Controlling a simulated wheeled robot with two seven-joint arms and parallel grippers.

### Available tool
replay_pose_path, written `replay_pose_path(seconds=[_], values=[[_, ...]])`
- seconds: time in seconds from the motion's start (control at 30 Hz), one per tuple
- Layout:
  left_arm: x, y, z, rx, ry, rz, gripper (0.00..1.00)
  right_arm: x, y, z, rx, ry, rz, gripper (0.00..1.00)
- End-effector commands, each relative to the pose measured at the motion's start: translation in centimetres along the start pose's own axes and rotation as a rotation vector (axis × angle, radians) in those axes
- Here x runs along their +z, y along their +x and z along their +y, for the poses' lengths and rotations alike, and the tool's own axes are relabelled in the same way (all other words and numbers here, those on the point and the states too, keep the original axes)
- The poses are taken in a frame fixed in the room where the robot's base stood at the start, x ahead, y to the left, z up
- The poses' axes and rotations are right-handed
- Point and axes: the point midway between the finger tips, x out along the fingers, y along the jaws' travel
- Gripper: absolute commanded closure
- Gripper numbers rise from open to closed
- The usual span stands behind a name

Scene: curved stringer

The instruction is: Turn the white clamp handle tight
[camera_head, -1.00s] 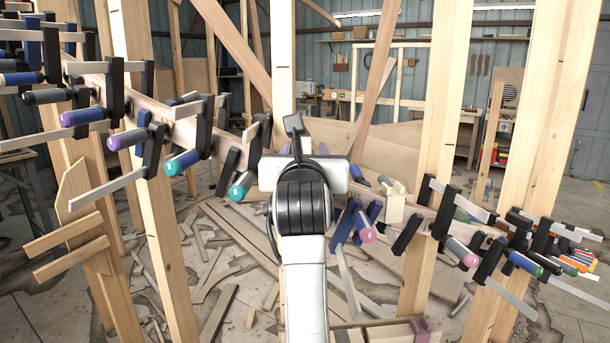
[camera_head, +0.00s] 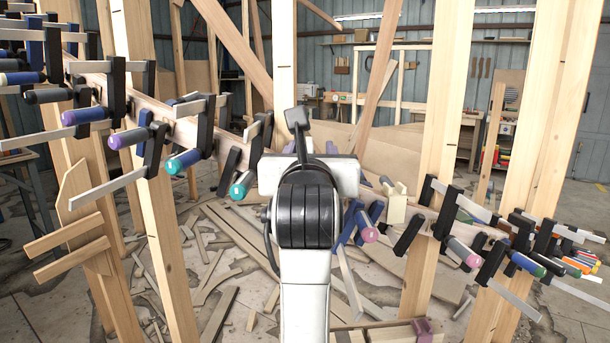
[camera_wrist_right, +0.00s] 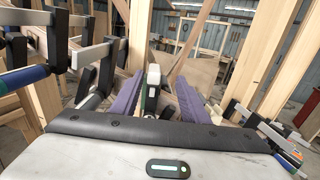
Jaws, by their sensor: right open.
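My right gripper (camera_wrist_right: 159,84) is open in the right wrist view, with two purple fingers spread apart. A narrow upright piece with a white top (camera_wrist_right: 154,74) and a dark green and black lower part shows between them. It may be the white clamp handle, but I cannot tell for sure. I see no contact with either finger. In the head view my right wrist covers the middle of the curved wooden stringer (camera_head: 405,208) and hides the fingers and the handle. Clamps with coloured handles line the stringer on both sides. My left gripper is out of view.
Clamps with a teal handle (camera_head: 243,185) and a pink handle (camera_head: 369,234) flank my right wrist. Tall wooden posts (camera_head: 446,110) stand at both sides. Wood offcuts (camera_head: 222,300) litter the floor. A workbench stands at the back.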

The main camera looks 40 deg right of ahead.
Motion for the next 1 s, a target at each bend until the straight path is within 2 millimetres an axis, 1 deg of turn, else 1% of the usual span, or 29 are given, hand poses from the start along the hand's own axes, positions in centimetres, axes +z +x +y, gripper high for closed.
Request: replay_pose_path(seconds=[0.03, 1.0], values=[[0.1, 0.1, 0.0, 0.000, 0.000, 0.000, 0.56, -0.4, -1.0, 1.0, 0.025, 0.014, 0.012, 0.59], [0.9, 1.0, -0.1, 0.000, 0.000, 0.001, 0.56, -0.3, -10.6, 0.8, 0.025, 0.010, 0.014, 0.59]])
